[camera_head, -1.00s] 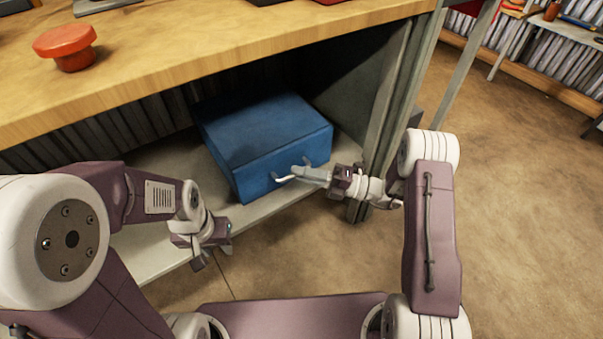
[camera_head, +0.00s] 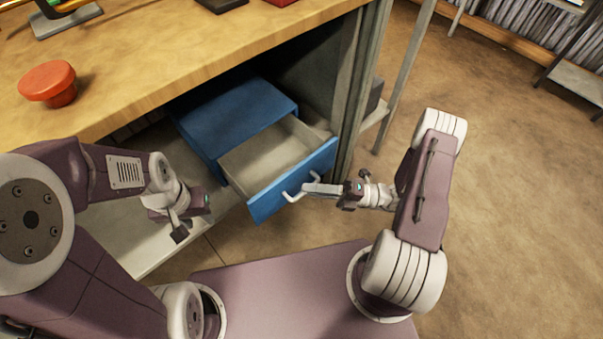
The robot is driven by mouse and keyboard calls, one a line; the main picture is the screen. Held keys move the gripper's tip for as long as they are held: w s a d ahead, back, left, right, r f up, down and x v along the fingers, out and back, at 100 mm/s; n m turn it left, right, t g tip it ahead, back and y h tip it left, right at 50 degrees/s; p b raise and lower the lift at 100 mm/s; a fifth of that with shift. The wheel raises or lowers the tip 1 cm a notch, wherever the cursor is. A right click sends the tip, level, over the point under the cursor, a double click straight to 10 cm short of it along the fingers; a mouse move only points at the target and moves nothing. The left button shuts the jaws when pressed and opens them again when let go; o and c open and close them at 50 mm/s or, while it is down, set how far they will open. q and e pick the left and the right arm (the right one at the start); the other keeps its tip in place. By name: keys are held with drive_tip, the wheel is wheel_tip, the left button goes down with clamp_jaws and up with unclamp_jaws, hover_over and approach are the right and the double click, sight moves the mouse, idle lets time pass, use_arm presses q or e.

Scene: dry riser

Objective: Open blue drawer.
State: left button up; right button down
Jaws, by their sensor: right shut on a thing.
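The blue drawer (camera_head: 290,190) is pulled out of its blue cabinet (camera_head: 235,118), which sits on a grey shelf under the workbench. Its grey inside shows and looks empty. A pale handle (camera_head: 290,195) is on its front. My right gripper (camera_head: 308,189) is shut on the handle at the drawer's front. My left gripper (camera_head: 182,228) is lower left of the drawer, apart from it, near the shelf's front edge; its fingers are too small and angled to tell whether they are open.
The wooden workbench top (camera_head: 150,60) overhangs the cabinet. A red button-shaped object (camera_head: 48,82) stands on it at the left. A grey post (camera_head: 362,95) rises right of the drawer. The brown floor (camera_head: 510,190) at the right is clear.

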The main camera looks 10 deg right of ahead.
drive_tip(key=shift+s+d, duration=0.2)
drive_tip(key=shift+s, duration=0.1)
drive_tip(key=c, duration=1.5)
unclamp_jaws()
drive_tip(key=shift+o, duration=0.2)
drive_tip(key=p+v, duration=0.2)
drive_tip(key=v, duration=0.7)
